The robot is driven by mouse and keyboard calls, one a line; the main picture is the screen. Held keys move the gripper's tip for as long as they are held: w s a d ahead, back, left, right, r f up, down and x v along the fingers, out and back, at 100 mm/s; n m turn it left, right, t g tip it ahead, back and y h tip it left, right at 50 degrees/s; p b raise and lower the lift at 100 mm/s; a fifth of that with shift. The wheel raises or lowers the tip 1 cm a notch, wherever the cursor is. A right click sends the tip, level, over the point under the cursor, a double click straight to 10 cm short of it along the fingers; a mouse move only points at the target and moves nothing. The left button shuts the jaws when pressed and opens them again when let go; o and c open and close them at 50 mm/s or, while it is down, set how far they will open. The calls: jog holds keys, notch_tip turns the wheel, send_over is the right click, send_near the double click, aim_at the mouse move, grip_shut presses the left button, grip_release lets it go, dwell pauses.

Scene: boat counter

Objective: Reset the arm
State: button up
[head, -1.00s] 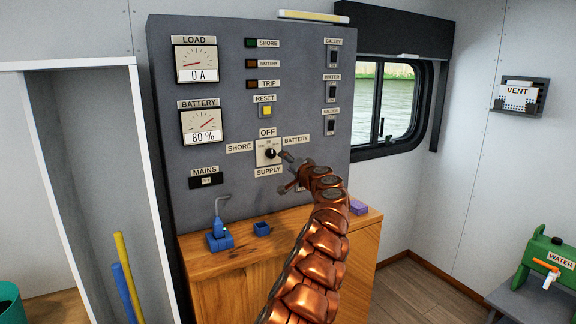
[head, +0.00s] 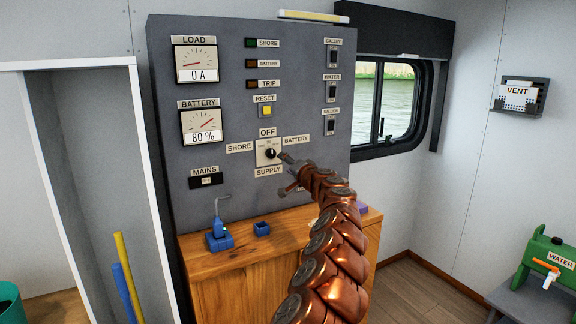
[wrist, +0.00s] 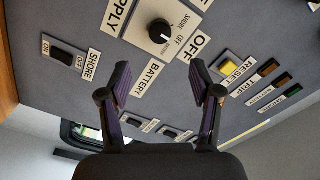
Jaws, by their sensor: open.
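My copper-coloured arm rises from the bottom of the head view, bent toward the grey electrical panel (head: 225,150). My gripper (head: 287,172) is in front of the panel, just right of and below the supply knob (head: 270,153). In the wrist view my gripper (wrist: 160,85) is open and empty, its two dark fingers apart. The black supply knob (wrist: 162,32) shows beyond the gap between them. The knob's plate reads SHORE, OFF and BATTERY around it. The yellow RESET button (wrist: 229,68) is right of the fingers there.
A wooden cabinet (head: 275,270) stands under the panel, with a blue plug (head: 219,238) and a small blue block (head: 261,229) on top. A purple block (head: 363,208) is partly behind my arm. A window (head: 385,110) and a green water tank (head: 550,262) are at right.

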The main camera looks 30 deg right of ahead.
dwell(0.5)
